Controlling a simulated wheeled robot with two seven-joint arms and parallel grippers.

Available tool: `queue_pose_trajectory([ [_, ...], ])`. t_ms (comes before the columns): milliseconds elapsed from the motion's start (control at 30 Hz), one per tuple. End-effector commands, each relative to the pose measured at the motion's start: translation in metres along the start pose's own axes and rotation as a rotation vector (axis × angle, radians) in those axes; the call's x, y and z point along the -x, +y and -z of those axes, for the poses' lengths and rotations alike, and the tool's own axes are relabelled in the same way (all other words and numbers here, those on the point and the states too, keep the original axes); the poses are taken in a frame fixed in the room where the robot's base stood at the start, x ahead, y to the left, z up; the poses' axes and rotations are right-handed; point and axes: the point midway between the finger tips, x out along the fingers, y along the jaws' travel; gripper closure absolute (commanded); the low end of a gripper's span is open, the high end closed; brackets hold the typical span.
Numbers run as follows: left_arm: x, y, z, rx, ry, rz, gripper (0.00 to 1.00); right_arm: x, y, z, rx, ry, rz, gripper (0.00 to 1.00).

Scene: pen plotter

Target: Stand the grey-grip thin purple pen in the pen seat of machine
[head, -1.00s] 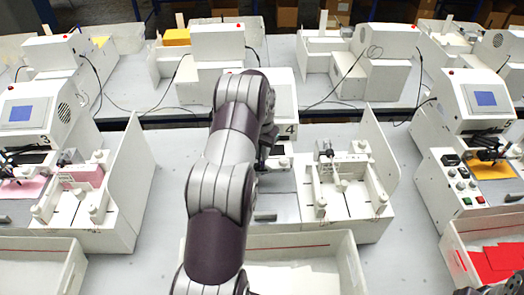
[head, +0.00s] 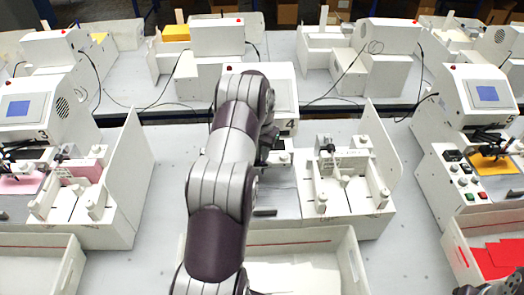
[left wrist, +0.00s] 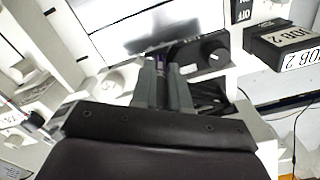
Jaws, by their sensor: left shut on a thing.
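The thin purple pen (left wrist: 161,66) shows in the left wrist view as a short purple length between my left gripper's fingers (left wrist: 163,84). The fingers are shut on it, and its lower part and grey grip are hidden. In the head view my left gripper (head: 270,148) is mostly behind my own forearm, at the front of the white machine (head: 284,82) marked 4. The machine's pen seat cannot be picked out clearly. Dark parts of the machine lie just beyond the fingertips in the left wrist view. My right gripper is not clearly in view.
A white feeder unit (head: 346,222) with upright posts stands right of machine 4. A white open tray (head: 318,238) lies in front. Another machine (head: 488,96) stands at right, with red sheets (head: 497,257) in a tray.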

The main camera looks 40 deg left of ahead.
Motion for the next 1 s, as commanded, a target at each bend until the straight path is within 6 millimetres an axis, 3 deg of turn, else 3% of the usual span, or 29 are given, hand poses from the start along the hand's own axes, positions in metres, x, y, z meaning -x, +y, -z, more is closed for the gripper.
queue_pose_trajectory([
  [100,-0.004,0.000,0.000,0.000,0.000,0.000,1.00,-0.003,0.000,0.000,0.000,0.000,0.000,0.47],
  [133,-0.004,0.000,0.000,0.000,0.000,0.000,0.82,-0.003,0.000,0.000,0.000,0.000,0.000,0.47],
  [200,-0.003,0.000,0.000,0.000,0.000,0.000,0.59,-0.002,0.000,0.000,0.000,0.000,0.000,0.47],
  [233,-0.003,0.000,0.000,0.000,0.000,0.000,0.55,-0.002,0.000,0.000,0.000,0.000,0.000,0.47],
  [567,0.001,0.000,0.001,0.000,0.001,0.000,0.55,-0.006,0.000,-0.001,0.000,0.000,0.000,0.47],
  [667,0.017,0.000,0.001,0.000,0.006,0.002,0.55,-0.018,0.000,-0.002,0.000,0.000,0.000,0.47],
  [767,0.045,0.000,0.001,0.000,0.007,0.002,0.55,-0.026,0.000,-0.003,0.000,0.000,0.000,0.47],
  [800,0.074,0.000,0.000,0.000,0.002,0.001,0.55,0.001,0.000,-0.001,0.000,-0.003,0.000,0.47],
  [833,0.085,0.000,0.000,0.000,0.000,0.000,0.55,0.013,0.000,0.001,0.000,-0.002,0.000,0.47],
  [1000,0.117,0.000,0.000,0.000,-0.001,0.000,0.55,0.044,0.000,0.005,0.000,0.001,0.000,0.47],
])
